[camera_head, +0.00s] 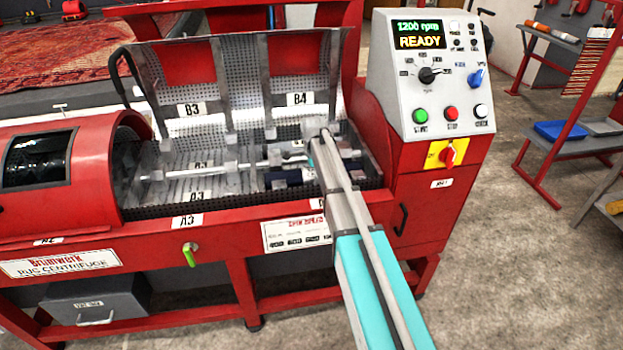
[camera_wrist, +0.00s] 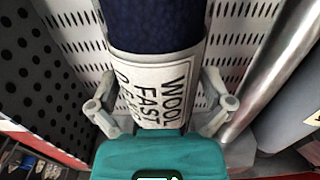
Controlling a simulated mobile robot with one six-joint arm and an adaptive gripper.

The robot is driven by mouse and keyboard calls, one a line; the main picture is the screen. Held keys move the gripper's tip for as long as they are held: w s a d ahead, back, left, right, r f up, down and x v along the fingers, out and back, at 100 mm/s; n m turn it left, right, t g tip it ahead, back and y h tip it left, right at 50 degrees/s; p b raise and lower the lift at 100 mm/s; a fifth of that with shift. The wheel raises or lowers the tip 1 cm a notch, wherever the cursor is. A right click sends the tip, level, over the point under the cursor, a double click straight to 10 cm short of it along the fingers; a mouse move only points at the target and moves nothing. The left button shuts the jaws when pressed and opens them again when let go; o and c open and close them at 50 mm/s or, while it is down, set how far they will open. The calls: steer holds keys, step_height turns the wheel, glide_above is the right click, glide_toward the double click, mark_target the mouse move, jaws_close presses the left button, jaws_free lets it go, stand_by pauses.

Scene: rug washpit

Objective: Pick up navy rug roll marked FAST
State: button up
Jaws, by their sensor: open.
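The navy rug roll (camera_wrist: 155,22) fills the top middle of the wrist view. A white label (camera_wrist: 152,88) with "WOOL" and "FAST" wraps around it; its lowest line is partly cut off. My gripper (camera_wrist: 158,105) is open, with one finger on each side of the labelled part. I cannot tell if the fingers touch it. In the head view, my gripper (camera_head: 322,150) is down inside the open centrifuge drum at the B4 side.
The red rug centrifuge (camera_head: 130,255) has its perforated lid (camera_head: 230,75) raised behind the drum. A metal shaft (camera_wrist: 285,75) runs close on the right in the wrist view. The control panel (camera_head: 425,75), reading READY, stands right of my arm.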

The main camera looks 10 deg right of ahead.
stand_by(0.4)
steer(key=c, duration=1.1)
steer(key=shift+r, duration=0.2)
step_height(320, 180, up, 10)
steer(key=p, duration=1)
steer(key=shift+f, duration=0.2)
